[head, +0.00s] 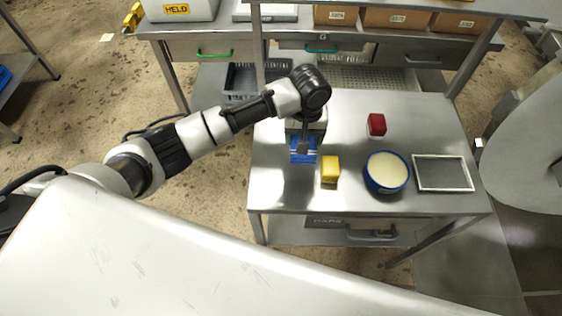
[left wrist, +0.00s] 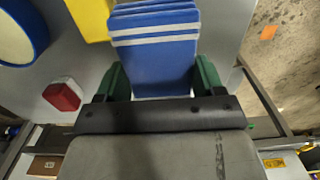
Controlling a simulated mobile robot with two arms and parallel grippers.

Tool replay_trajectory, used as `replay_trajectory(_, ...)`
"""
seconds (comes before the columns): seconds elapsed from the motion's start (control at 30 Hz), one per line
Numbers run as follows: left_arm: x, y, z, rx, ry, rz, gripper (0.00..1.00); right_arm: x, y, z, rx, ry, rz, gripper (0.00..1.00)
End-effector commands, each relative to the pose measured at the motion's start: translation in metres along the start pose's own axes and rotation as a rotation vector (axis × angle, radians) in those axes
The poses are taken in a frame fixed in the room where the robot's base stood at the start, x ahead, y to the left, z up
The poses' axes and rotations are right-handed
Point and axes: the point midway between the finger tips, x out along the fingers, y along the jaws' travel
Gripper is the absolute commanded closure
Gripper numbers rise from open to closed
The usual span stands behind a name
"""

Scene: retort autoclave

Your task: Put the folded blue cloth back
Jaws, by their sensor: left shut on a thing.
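The folded blue cloth (head: 299,158), with white stripes, is at the left part of the steel table (head: 285,195). My left gripper (head: 304,147) is over it and shut on it. In the left wrist view the cloth (left wrist: 155,55) sits between the two green fingers of the gripper (left wrist: 160,82), its folded layers showing at the far end. I cannot tell whether the cloth touches the table or is slightly above it. My right gripper is not in view.
A yellow block (head: 330,170) stands close to the right of the cloth. A blue-rimmed round tub (head: 387,172), a framed grey tray (head: 442,173) and a red block (head: 376,125) are further right. A shelf with brown boxes (head: 397,17) stands behind. The table's front left corner is clear.

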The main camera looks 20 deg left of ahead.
Motion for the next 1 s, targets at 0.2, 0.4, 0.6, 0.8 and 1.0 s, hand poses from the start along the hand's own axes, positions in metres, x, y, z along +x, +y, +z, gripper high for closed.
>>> replay_trajectory(0.2,0.025,-0.04,0.026,-0.002,-0.002,-0.001,0.5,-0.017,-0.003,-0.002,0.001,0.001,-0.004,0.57)
replay_trajectory(0.4,0.038,-0.054,0.035,-0.002,-0.001,0.002,0.5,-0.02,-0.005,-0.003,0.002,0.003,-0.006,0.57)
replay_trajectory(0.6,0.064,-0.055,0.036,-0.004,-0.002,0.001,0.5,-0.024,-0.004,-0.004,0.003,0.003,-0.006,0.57)
replay_trajectory(0.8,0.079,-0.054,0.036,-0.002,0.001,0.004,0.5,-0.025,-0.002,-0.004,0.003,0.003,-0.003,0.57)
replay_trajectory(1.0,0.079,-0.054,0.036,-0.002,0.001,0.003,0.24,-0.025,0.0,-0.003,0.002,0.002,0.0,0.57)
